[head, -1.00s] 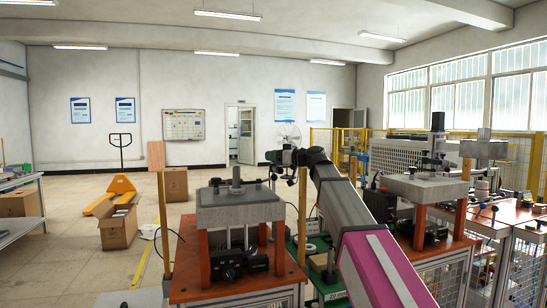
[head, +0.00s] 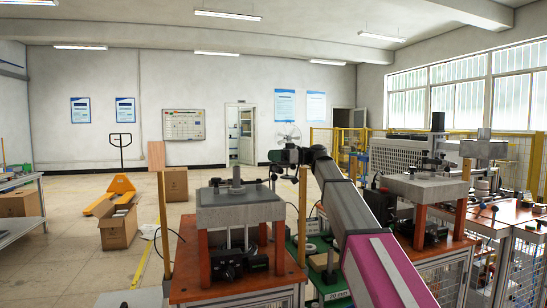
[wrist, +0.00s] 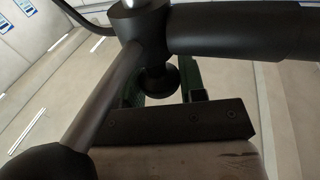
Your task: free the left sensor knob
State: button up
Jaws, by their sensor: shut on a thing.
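The left sensor knob (wrist: 157,82) is a small round black knob under a thick black clamp (wrist: 140,28) in the wrist view. My gripper (wrist: 165,84) has green fingers, one on each side of the knob, and is shut on it. In the head view my gripper (head: 273,157) is small, at the back right of the left press (head: 240,208), near its sensor clamps. The knob is too small to make out there. The clamp and a slanting metal rod (wrist: 103,92) cover part of the fingers in the wrist view.
A similar press (head: 428,188) stands to the right, beyond my arm. Open floor lies at the left, with cartons (head: 118,228).

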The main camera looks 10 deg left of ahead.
jog(key=shift+n+g+h, duration=0.3)
jog(key=shift+n+g, duration=0.7)
jog(key=shift+g, duration=0.5)
jog(key=o, duration=0.9)
jog(key=v, duration=1.1)
jog(key=shift+a, duration=0.1)
jog(key=shift+c, duration=0.2)
